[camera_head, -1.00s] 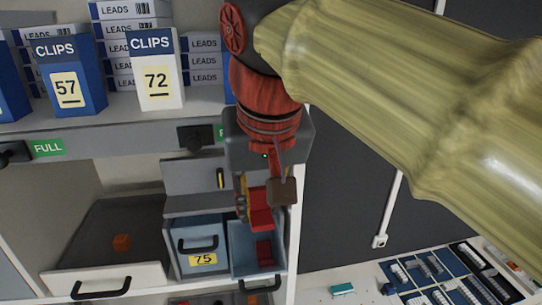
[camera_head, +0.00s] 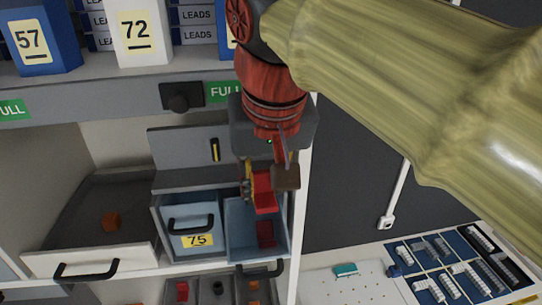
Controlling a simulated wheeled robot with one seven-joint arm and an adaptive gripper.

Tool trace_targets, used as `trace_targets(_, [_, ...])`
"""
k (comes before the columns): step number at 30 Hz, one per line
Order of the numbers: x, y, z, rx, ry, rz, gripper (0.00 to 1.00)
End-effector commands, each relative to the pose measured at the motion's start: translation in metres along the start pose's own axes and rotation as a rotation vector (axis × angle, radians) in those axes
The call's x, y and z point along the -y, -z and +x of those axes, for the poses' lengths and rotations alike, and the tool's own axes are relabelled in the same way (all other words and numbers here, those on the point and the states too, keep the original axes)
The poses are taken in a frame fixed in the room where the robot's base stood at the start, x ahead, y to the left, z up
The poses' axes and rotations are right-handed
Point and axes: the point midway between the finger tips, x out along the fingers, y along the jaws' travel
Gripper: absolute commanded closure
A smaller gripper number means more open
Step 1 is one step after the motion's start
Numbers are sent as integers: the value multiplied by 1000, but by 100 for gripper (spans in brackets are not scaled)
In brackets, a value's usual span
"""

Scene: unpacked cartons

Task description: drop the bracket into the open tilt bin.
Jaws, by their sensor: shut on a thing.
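My gripper (camera_head: 267,181) points down from my arm in the middle of the head view. It is shut on a red bracket (camera_head: 264,197), which hangs between its fingers. The open tilt bin (camera_head: 238,224) is a light blue bin tipped out of the cabinet, with a dark handle low on its front. The held bracket appears in front of and above its opening; the exact height is hard to tell. Another dark red piece (camera_head: 265,234) lies inside the bin. The gripper's fingers hide part of the bracket.
A blue-grey bin marked 75 (camera_head: 197,240) adjoins on the left. A lower row holds small parts. A white worktop with blue trays (camera_head: 440,265) lies right.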

Motion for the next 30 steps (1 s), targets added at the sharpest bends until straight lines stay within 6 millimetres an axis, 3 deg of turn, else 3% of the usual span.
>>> trace_targets(8, [0, -1, 2, -1, 0, 0, 90])
trace_targets(9, [0, -1, 2, -1, 0, 0, 72])
trace_targets(20, [0, -1, 2, 0, 0, 0, 52])
trace_targets(30, [0, -1, 0, -1, 0, 0, 52])
